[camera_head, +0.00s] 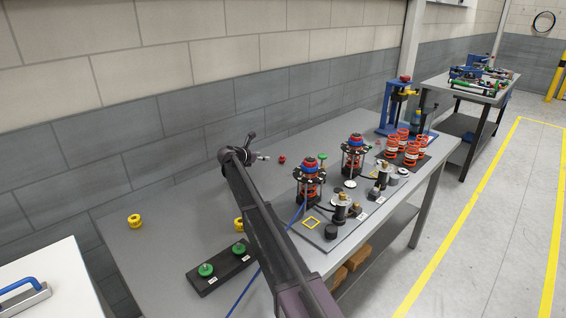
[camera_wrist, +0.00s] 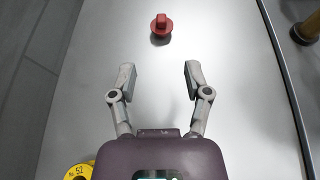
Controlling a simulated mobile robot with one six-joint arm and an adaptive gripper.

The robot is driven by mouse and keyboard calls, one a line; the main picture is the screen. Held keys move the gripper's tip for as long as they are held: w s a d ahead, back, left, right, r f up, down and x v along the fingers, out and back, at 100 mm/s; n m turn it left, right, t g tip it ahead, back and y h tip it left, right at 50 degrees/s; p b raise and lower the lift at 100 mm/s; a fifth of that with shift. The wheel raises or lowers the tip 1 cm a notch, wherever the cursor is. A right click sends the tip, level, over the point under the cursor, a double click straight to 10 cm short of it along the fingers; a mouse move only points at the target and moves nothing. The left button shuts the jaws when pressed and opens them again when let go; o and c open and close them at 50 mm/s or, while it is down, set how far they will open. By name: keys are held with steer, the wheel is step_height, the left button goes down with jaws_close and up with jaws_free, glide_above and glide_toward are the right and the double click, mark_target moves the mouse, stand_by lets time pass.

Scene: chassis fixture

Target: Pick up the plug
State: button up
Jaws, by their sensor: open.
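A small red plug (camera_wrist: 161,27) with a raised grip on a round base stands on the bare grey table top. It lies ahead of the fingertips in the wrist view, near the top edge. In the head view the small red plug (camera_head: 282,160) is on the table near the wall, just right of my gripper (camera_head: 258,146). In the wrist view my gripper (camera_wrist: 158,78) is open and empty, its two fingers spread apart with the plug beyond them, roughly centred between them. Nothing hides the plug.
On the grey table (camera_head: 165,240), a dark fixture plate (camera_head: 325,238) with red and blue assemblies stands right of my arm. A black block with green knobs (camera_head: 222,266) and a yellow ring (camera_head: 135,221) are to the left. The brick wall runs behind.

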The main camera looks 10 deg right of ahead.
steer(key=shift+w+d, duration=0.1)
steer(key=b, duration=0.3)
glide_toward(283, 156)
steer(key=x, duration=0.4)
steer(key=shift+w+a+f, duration=0.2)
steer(key=shift+a+f, duration=0.05)
steer(key=shift+f, duration=0.05)
steer(key=shift+w+d+f, duration=0.15)
steer(key=shift+w+d, duration=0.2)
steer(key=shift+d, duration=0.15)
steer(key=shift+b+x, duration=1.05)
steer(key=shift+x, duration=1.55)
steer(key=c, duration=0.9)
